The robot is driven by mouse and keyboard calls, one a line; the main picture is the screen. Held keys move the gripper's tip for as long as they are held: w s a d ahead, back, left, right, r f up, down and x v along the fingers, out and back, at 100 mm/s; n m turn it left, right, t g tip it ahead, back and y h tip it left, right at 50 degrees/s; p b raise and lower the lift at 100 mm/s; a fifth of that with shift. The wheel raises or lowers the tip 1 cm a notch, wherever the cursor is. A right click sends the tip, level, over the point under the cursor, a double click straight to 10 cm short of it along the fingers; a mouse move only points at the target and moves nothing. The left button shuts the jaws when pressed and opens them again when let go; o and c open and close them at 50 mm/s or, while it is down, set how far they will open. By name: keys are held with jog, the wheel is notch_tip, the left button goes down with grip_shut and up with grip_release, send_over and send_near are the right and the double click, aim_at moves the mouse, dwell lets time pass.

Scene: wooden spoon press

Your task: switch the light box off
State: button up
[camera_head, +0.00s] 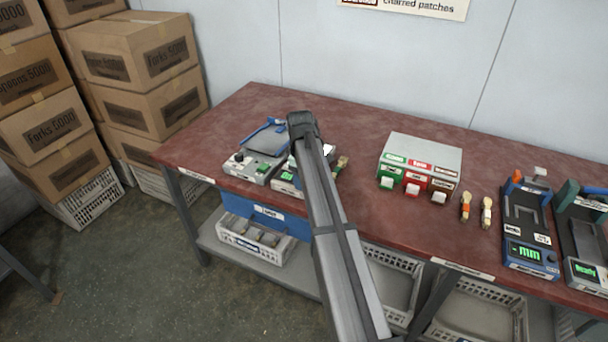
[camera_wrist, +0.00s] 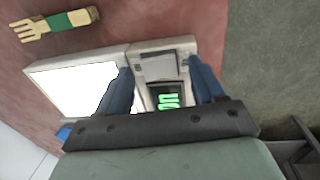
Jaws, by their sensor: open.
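The light box (camera_wrist: 75,88) has a bright white lit panel and a grey control end. That end carries a pale grey switch-like plate (camera_wrist: 160,67) and a green lit display (camera_wrist: 167,102) that appears to read ON. In the head view the light box (camera_head: 286,187) is mostly hidden behind my arm. My gripper (camera_wrist: 160,72) is open, with its two blue fingers on either side of the control end. It holds nothing. I cannot tell whether a finger touches the box.
A wooden fork with a green band (camera_wrist: 65,24) lies beside the light box. A grey device with a blue frame (camera_head: 266,138) stands to the left. The floor lies beyond the table's front edge.

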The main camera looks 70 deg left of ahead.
jog(key=shift+c, duration=0.4)
jog(key=c, duration=1)
jog(key=shift+w+a+g+h, duration=0.3)
jog(key=shift+a+g+h, duration=0.05)
jog(key=shift+g+h, duration=0.75)
jog(key=o, duration=1.1)
jog(key=r, duration=0.4)
jog(key=w+r, duration=0.1)
jog(key=r, duration=0.4)
jog(key=a+r, duration=0.1)
jog(key=r, duration=0.3)
jog(key=shift+w+a+r, duration=0.1)
jog(key=shift+w+r, duration=0.1)
jog(key=shift+r, duration=0.2)
